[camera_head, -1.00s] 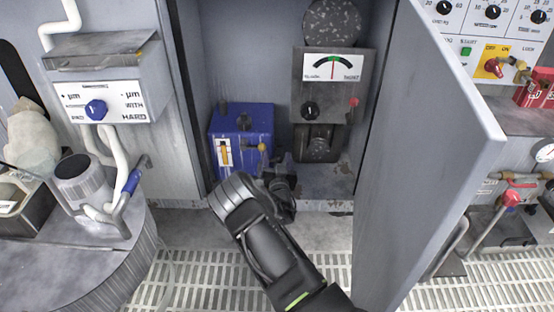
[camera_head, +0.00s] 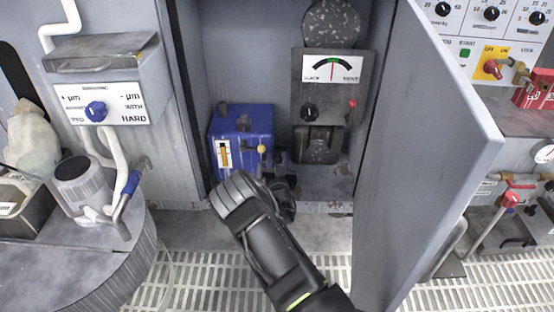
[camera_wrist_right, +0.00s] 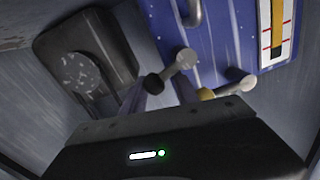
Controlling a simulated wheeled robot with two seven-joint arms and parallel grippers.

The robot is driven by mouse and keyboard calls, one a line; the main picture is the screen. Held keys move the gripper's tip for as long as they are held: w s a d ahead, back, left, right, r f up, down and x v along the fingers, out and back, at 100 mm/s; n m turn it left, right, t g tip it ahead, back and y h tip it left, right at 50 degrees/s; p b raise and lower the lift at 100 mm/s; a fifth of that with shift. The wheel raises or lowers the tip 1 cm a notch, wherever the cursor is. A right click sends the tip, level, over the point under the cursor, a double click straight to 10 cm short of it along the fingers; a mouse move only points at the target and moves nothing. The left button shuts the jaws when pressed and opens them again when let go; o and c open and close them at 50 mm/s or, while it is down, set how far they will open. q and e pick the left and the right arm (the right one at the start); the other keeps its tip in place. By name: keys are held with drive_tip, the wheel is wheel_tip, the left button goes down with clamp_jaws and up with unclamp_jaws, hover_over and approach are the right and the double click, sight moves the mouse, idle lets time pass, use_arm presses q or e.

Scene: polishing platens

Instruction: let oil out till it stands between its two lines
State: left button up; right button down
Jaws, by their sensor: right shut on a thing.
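The blue oil tank (camera_head: 243,135) stands on the floor of the open cabinet. Its upright sight glass (camera_head: 223,155) holds an amber column; red lines show beside it in the right wrist view (camera_wrist_right: 277,30), where the tank appears roughly upside down. I cannot read the level exactly against the lines. A yellow knob (camera_head: 262,149) sits on the tank's front right. My right gripper (camera_head: 284,190) is at the tank's lower right front, shut on a small tap part there. A pale tap with a dark end (camera_wrist_right: 185,58) shows beyond the gripper body; the grasp is partly hidden. My left gripper is out of view.
A grey dial box (camera_head: 333,85) hangs right of the tank, above a dark block (camera_head: 319,145). The open cabinet door (camera_head: 430,130) stands close to the right of my arm. A round platen table (camera_head: 80,265) is at left; grating (camera_head: 210,285) covers the floor.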

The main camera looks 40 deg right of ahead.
drive_tip(key=shift+w+a+f+n, duration=0.1)
drive_tip(key=shift+a+n, duration=0.25)
drive_tip(key=shift+n, duration=0.35)
drive_tip(key=c, duration=1.2)
unclamp_jaws()
drive_tip(key=shift+f, duration=0.1)
drive_tip(key=o, duration=0.3)
drive_tip(key=shift+o, duration=0.2)
drive_tip(key=shift+r, duration=0.2)
